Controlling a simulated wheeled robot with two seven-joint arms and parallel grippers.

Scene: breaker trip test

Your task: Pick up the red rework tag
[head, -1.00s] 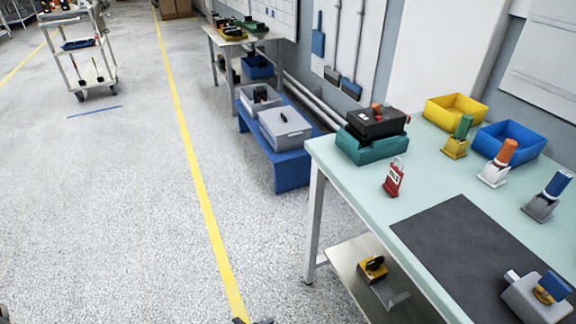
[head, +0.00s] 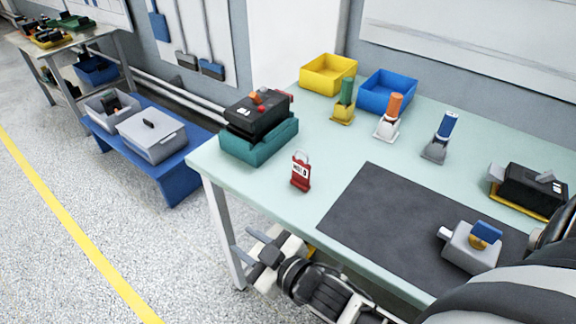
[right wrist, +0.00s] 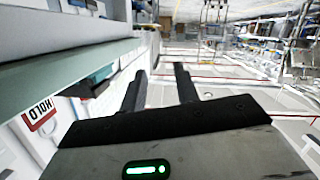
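The red rework tag (head: 301,173), with a white label and a clear loop on top, stands near the left end of the pale green bench (head: 240,172). In the right wrist view the tag (right wrist: 41,110) shows at the left edge with the word HOLD. My right gripper (head: 262,247) is in front of the bench's near edge, below and left of the tag in the picture, apart from it. Its two fingers are spread with nothing between them, as the right wrist view (right wrist: 160,88) shows. My left gripper is out of view.
Behind the tag is a black device on a teal case (head: 258,142). A dark mat (head: 385,205) lies right of the tag, with a grey blue-handled device (head: 472,247) on it. Yellow (head: 328,74) and blue (head: 387,91) bins stand at the back. Bench around the tag is clear.

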